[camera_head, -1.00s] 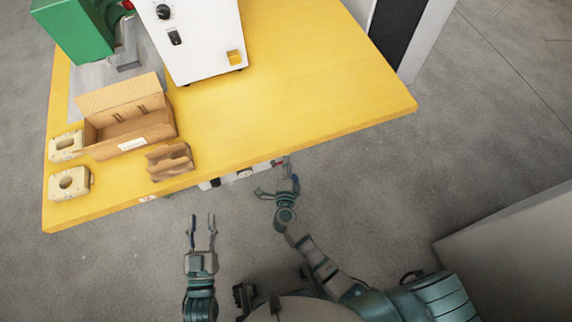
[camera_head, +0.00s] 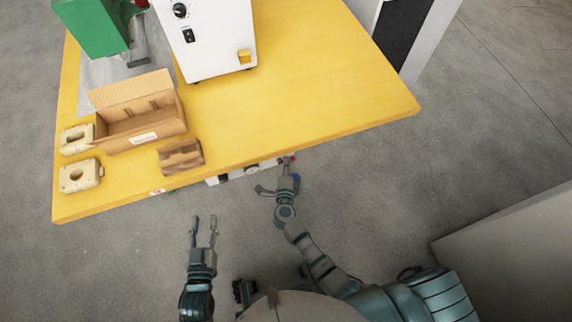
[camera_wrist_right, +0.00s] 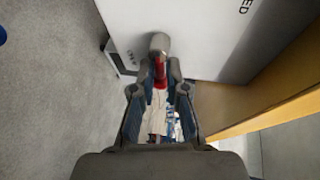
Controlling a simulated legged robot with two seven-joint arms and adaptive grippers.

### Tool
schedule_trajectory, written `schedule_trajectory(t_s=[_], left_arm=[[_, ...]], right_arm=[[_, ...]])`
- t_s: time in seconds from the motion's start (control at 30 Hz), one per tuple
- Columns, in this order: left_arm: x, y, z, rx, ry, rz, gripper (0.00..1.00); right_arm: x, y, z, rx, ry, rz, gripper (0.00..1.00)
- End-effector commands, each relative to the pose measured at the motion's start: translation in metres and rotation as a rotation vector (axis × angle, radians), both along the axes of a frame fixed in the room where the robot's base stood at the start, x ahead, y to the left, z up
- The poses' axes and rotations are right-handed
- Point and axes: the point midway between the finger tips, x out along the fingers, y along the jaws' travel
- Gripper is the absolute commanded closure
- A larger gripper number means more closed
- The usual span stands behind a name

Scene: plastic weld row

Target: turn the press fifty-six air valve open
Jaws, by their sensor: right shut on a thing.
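The air valve shows in the right wrist view as a red handle (camera_wrist_right: 160,70) below a rounded grey end, against a white panel (camera_wrist_right: 190,30). My right gripper (camera_wrist_right: 159,84) is at the red handle, its fingers on either side and shut on it. In the head view my right gripper (camera_head: 284,178) is just off the table's front edge, near a small red spot. My left gripper (camera_head: 204,226) is open and empty, above the floor in front of the table. The valve's body is mostly hidden, and I cannot read its label.
The yellow table (camera_head: 330,85) overhangs the white panel. On it are an open cardboard box (camera_head: 145,125), a brown cardboard piece (camera_head: 180,157), two cream parts (camera_head: 80,175) (camera_head: 76,139), a white machine (camera_head: 215,45) and a green block (camera_head: 90,25). The table's right side is clear.

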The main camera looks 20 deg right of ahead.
Motion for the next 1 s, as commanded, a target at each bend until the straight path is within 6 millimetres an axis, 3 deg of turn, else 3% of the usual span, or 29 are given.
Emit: schedule_trajectory(t_s=[0.13,0.2,0.27,0.67,1.0], left_arm=[[0.0,-0.002,0.0,0.003,-0.001,0.0,0.6],[0.0,-0.003,0.0,0.005,-0.001,0.0,0.6],[0.0,-0.002,0.0,-0.002,-0.001,-0.001,0.6],[0.0,0.001,-0.001,-0.001,-0.002,0.0,0.6],[0.0,-0.001,0.0,0.001,-0.002,0.0,0.6]], right_arm=[[-0.001,-0.006,-0.002,0.0,0.002,-0.009,1.0],[-0.001,-0.006,-0.002,0.003,0.003,-0.009,0.74],[-0.001,-0.007,-0.003,0.003,0.003,-0.008,0.62],[-0.01,0.004,-0.001,0.0,0.004,0.0,0.62],[-0.077,0.022,0.011,0.007,0.006,-0.003,0.62]])
